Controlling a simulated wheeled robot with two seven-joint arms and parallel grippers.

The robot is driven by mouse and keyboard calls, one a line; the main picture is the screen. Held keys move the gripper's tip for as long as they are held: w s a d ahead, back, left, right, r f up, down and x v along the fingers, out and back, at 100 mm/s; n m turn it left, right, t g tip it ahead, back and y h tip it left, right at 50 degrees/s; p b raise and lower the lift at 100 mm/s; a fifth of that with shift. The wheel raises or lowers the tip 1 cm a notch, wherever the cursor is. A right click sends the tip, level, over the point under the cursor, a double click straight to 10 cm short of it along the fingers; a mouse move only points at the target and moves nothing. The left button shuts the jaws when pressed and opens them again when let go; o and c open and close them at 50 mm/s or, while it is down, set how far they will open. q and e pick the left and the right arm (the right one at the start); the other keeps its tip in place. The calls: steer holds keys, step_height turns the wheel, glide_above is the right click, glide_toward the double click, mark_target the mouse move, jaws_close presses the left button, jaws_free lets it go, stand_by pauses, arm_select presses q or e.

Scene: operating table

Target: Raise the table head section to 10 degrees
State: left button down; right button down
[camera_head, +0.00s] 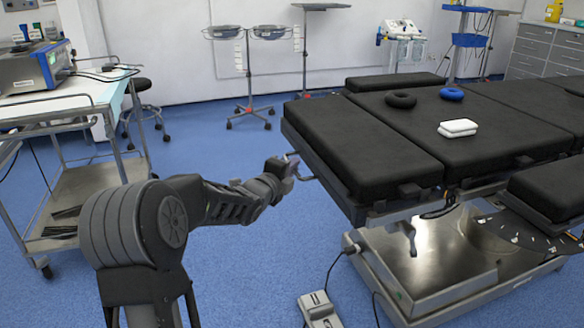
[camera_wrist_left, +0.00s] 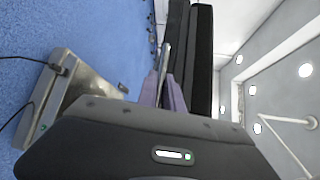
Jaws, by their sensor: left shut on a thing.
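The table head section (camera_head: 358,145) is a thick black pad at the near left end of the operating table. It looks about level with the pad beside it. A metal bar handle (camera_head: 303,172) sticks out from its left end. My left gripper (camera_head: 291,166) is at this handle and shut on it. In the left wrist view, the purple-grey fingers (camera_wrist_left: 162,88) close around the metal bar (camera_wrist_left: 164,62), with the black head section (camera_wrist_left: 200,60) beyond. My right gripper is in neither view.
A black ring (camera_head: 401,100), a blue ring (camera_head: 451,93) and white pads (camera_head: 457,128) lie on the table. The steel table base (camera_head: 430,262) and a foot pedal (camera_head: 319,310) stand below. A trolley (camera_head: 90,190) stands left. Blue floor between is clear.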

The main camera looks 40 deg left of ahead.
arm_select(q)
steer(key=shift+r, duration=0.1)
steer(key=r, duration=0.1)
steer(key=r+p, duration=0.1)
steer(key=r, duration=0.3)
steer(key=shift+s+a+r, duration=0.2)
steer(key=shift+s+r, duration=0.05)
steer(key=shift+s, duration=0.05)
steer(key=c, duration=1.5)
jaws_free()
steer(key=shift+f, duration=0.3)
steer(key=p+v, duration=0.1)
steer(key=v, duration=0.6)
steer(key=shift+s+p, duration=0.35)
